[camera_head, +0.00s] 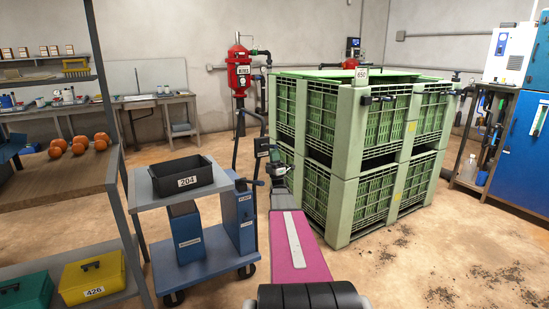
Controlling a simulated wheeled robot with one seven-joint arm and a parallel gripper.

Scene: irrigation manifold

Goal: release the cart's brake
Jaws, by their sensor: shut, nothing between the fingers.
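The cart (150,195) stands left of centre, with a grey top, a blue lower deck (215,262) and dark casters. Its dark upright handle (237,150) rises at its right side. A small dark fitting with a pale label (262,149) is by the handle; I cannot tell whether it is the brake lever or how it is set. My gripper (275,166) is at the far end of my pink arm, shut and empty, close to this fitting. I cannot tell whether they touch.
A black bin marked 204 (183,176) sits on the cart, with blue boxes (187,235) below. Stacked green crates (345,160) stand just right of my gripper. A shelf with orange fruits (60,185) is at left. The floor at lower right is clear apart from dark debris.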

